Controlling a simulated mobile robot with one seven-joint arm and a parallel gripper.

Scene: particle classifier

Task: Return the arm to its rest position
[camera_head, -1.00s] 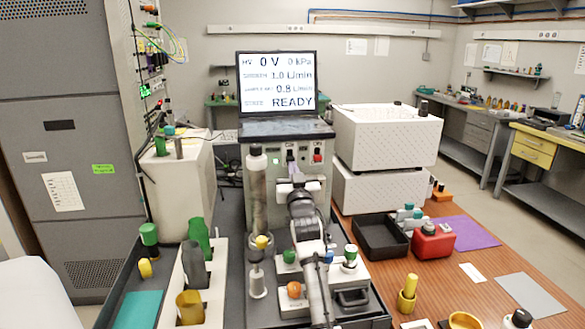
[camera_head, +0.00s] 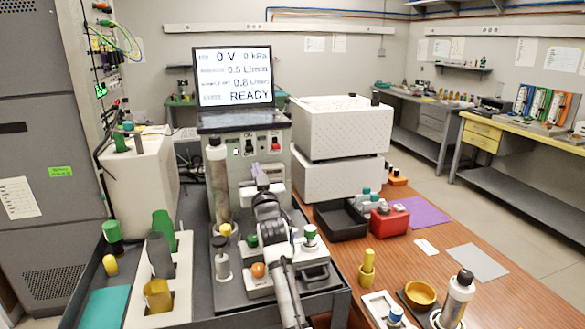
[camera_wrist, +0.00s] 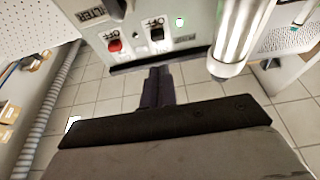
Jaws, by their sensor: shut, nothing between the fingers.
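My arm (camera_head: 268,222) reaches up from the bottom of the head view toward the front of the classifier (camera_head: 230,152). My gripper (camera_wrist: 158,90) is shut and empty in the wrist view, its dark fingers together over grey floor tiles. The classifier's front panel (camera_wrist: 140,25) appears upside down there, with a red switch (camera_wrist: 114,46) and a dark switch (camera_wrist: 157,34) near the fingertips; I see no contact. The screen (camera_head: 233,77) on top reads 0 V, 0 kPa, 0.5 L/min, 0.8 L/min and READY.
A metal cylinder (camera_wrist: 242,28) stands close right of the fingers in the wrist view. Knobbed valves (camera_head: 258,270) surround my forearm. White boxes (camera_head: 340,128), a black tray (camera_head: 340,220) and a red case (camera_head: 389,220) stand to the right. A white rack (camera_head: 180,285) stands left.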

